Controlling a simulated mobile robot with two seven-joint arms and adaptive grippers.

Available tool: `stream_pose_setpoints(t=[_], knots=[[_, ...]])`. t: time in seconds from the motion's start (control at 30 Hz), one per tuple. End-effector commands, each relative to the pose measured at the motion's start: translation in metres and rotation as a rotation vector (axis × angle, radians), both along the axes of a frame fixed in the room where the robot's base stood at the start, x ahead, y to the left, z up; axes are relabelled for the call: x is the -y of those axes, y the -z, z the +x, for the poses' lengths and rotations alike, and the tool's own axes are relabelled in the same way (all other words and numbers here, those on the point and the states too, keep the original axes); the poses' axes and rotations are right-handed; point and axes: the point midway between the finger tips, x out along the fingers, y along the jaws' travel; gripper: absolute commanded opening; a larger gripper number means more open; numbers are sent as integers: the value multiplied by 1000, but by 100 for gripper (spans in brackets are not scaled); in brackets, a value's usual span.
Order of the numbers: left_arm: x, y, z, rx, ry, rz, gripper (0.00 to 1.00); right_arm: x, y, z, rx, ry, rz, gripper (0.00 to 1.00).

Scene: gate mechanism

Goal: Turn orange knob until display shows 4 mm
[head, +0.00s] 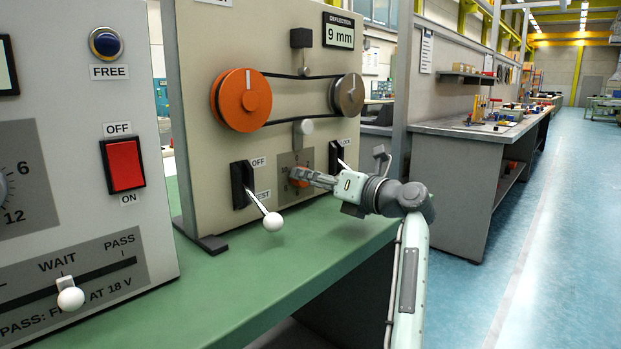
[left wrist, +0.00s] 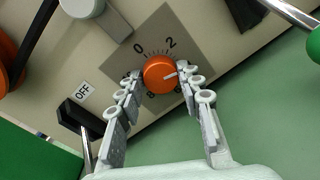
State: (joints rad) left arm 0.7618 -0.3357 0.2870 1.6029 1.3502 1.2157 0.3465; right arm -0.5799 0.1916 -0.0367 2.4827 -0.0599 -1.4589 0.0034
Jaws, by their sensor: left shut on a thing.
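The small orange knob (head: 298,174) sits on a grey scale plate low on the beige panel. The deflection display (head: 339,36) at the panel's top reads 9 mm. My right gripper is in neither view.
A lever with a white ball (head: 272,221) sticks out left of my left gripper. Another lever (head: 338,158) is just right of the knob. A belt joins a large orange pulley (head: 241,100) and a grey pulley (head: 347,95) above. The green bench (head: 290,262) is clear below.

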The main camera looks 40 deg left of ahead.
Motion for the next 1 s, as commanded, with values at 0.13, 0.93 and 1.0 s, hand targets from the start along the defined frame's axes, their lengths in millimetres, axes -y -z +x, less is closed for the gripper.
stream_pose_setpoints(t=[0.13, 0.93, 1.0], knots=[[0, 0, 0, 0, 0, 0, 7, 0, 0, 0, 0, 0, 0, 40], [45, -1, -5, 0, 4, 0, 57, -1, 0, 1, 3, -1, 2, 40], [60, -2, -7, 0, 3, 2, 57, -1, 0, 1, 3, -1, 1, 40]])
